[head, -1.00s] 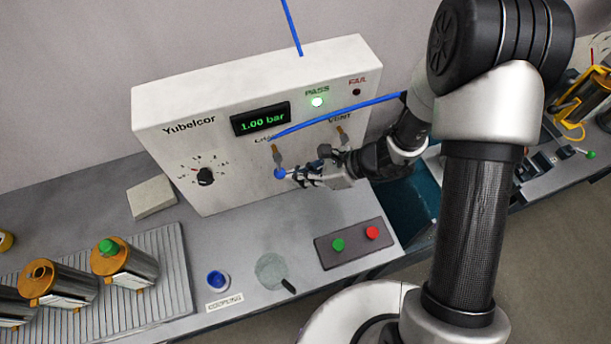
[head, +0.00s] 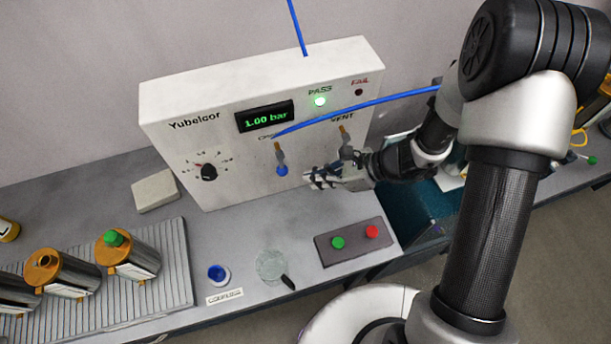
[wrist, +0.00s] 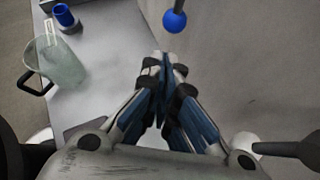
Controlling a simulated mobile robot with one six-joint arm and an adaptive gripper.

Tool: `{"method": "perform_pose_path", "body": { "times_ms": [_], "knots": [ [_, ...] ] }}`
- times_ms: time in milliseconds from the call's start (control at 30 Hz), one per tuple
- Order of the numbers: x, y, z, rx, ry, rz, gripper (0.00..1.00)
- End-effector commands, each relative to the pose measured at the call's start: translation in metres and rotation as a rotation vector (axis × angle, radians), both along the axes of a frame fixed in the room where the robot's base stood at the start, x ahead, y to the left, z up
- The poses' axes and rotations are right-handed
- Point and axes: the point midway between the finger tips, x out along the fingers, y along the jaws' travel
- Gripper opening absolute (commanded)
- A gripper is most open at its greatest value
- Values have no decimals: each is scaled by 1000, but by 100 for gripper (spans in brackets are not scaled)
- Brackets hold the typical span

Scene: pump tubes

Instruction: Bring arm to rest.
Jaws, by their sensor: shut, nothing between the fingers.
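My gripper (head: 312,178) is shut and empty in front of the white Yubelcor test box (head: 225,140). It stands just right of the blue knob (head: 282,170) below the brass fitting under the display, apart from it. In the wrist view my gripper's fingers (wrist: 164,62) meet with nothing between them, and the blue knob (wrist: 174,21) hangs beyond the tips. My arm reaches in from the right side of the head view. The display (head: 264,116) reads 1.00 bar and the green PASS lamp (head: 320,101) is lit; the FAIL lamp (head: 359,92) is dark.
A button box (head: 352,242) with green and red buttons lies on the bench below my gripper. A glass jug (head: 271,266) and a blue cup (head: 218,274) stand to its left. Metal pumps (head: 128,258) lie on a ribbed mat. A blue tube (head: 360,106) crosses near my arm.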

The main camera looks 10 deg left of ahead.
Motion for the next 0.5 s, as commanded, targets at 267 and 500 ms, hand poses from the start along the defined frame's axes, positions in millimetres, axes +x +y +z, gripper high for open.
{"method": "perform_pose_path", "body": {
  "times_ms": [267, 500],
  "knots": [
    [6, -53, 41, 0, -6, -7, 0],
    [7, -73, 53, 1, -5, -3, 0]
  ]
}}
